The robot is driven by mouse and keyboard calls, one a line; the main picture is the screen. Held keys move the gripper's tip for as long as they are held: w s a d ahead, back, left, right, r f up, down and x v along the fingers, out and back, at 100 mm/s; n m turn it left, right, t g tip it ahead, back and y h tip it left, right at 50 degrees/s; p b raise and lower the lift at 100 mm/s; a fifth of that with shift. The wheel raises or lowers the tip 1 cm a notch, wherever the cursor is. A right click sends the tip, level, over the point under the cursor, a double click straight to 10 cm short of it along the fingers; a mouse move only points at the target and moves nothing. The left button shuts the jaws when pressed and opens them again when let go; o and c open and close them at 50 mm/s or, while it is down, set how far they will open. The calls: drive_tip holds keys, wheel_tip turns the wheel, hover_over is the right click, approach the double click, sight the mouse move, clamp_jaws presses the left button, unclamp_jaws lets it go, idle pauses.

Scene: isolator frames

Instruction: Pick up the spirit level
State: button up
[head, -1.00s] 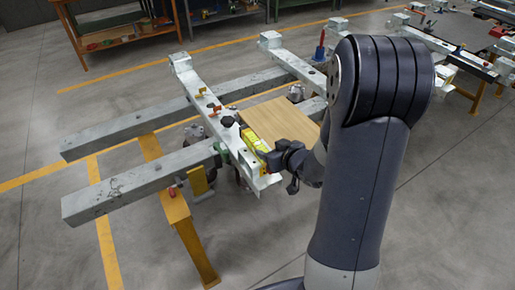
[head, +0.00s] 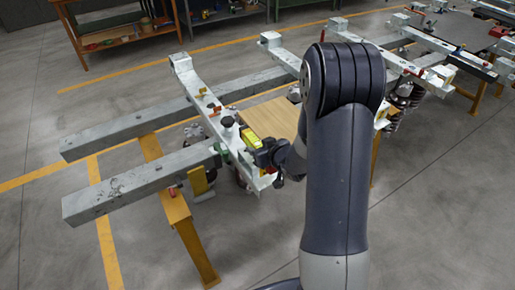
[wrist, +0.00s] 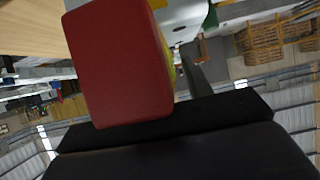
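The spirit level is yellow and lies along the white cross beam (head: 210,108) in the head view. Its yellow far part (head: 251,138) shows, and my gripper covers its near part. My gripper (head: 266,154) is dark and is right at the level, over the near end of the beam. In the wrist view a red block (wrist: 118,62), which looks like the level's end cap, is very close, with a strip of yellow behind it. A black part of my gripper crosses the bottom of that view. Whether the fingers are open or closed on the level is hidden.
A wooden board (head: 272,118) lies just behind the beam. Two long grey beams (head: 130,192) rest on a yellow trestle (head: 190,235) at the left. Small clamps and a dark knob (head: 228,121) stand on the cross beam. The floor in front is clear.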

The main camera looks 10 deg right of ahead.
clamp_jaws()
drive_tip(key=shift+r, duration=0.15)
